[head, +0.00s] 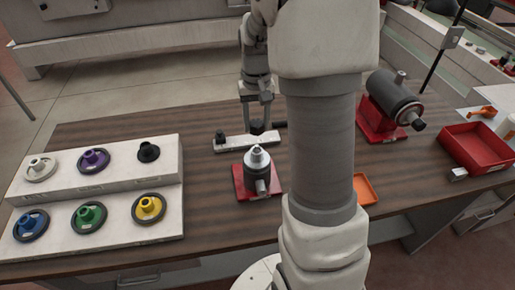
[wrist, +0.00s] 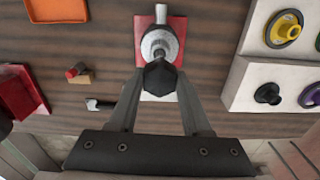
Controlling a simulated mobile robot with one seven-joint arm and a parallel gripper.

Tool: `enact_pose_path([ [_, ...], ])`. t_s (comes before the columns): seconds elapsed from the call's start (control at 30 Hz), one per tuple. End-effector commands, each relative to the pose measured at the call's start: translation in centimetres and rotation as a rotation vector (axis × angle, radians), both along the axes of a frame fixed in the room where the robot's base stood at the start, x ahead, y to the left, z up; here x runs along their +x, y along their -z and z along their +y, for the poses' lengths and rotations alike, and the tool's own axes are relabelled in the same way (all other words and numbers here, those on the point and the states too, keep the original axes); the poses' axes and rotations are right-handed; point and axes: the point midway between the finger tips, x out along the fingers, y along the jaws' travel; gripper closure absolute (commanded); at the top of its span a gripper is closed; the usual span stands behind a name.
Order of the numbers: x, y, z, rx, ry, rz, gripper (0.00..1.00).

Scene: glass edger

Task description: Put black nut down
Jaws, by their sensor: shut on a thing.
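My gripper (wrist: 158,82) is shut on a black nut (wrist: 160,77), a hexagonal piece held between the fingertips. In the head view my gripper (head: 257,112) is over the brown table, with the nut (head: 257,127) just above or at a white bar-shaped holder (head: 236,143); I cannot tell whether they touch. In front of it stands a grey spindle (head: 257,160) with a silver top on a red base (head: 240,185). In the wrist view the nut overlaps the near part of this spindle (wrist: 160,42).
A white stepped rack (head: 100,192) with several coloured flanges stands at left. At right are a dark motor-like unit (head: 392,98) on a red base, a red bin (head: 470,148) and an orange tray (head: 365,190). Table between rack and spindle is clear.

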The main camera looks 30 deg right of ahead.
Motion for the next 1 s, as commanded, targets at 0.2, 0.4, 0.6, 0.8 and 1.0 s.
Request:
enact_pose_path([
  [0.2,0.0,-1.7,0.0,0.000,0.000,-0.001,1.00],
  [0.4,0.0,-1.5,0.0,0.000,0.000,-0.001,1.00],
  [0.6,0.4,1.9,2.2,0.000,-0.060,0.005,1.00],
  [0.8,0.8,9.5,7.9,-0.001,-0.212,0.008,1.00],
  [1.0,0.3,14.1,11.7,0.000,-0.317,0.002,1.00],
])
